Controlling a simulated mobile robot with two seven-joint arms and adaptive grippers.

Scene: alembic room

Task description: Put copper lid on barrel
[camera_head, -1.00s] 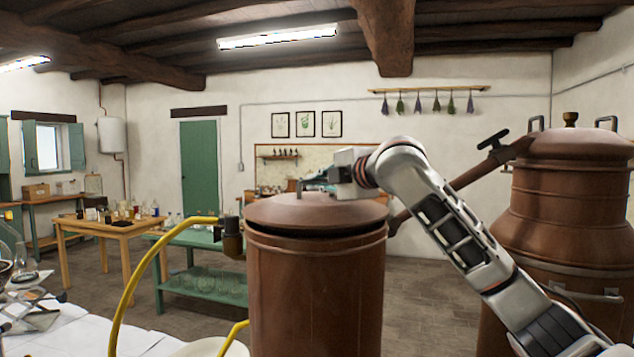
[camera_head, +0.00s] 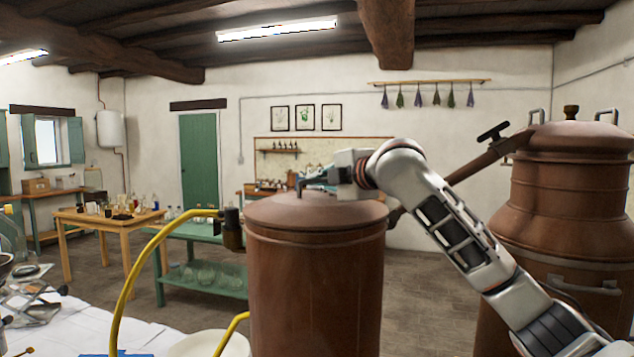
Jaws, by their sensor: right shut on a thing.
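The copper lid (camera_head: 318,212) is a shallow cone with a small handle on top. It rests level over the mouth of the tall copper barrel (camera_head: 316,290) in the middle of the view, with its rim flush along the barrel's top edge and no gap visible at the front. My right gripper (camera_head: 304,184) is above the lid, shut on its handle, with the arm reaching in from the right. The fingers are small and partly hidden by my wrist. My left gripper is out of view.
A large copper still (camera_head: 575,200) with a slanting pipe stands close on the right, behind my arm. A yellow hose (camera_head: 128,285) curves up left of the barrel. A green table (camera_head: 205,232) and wooden table (camera_head: 105,218) stand farther back left. Brown floor lies between.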

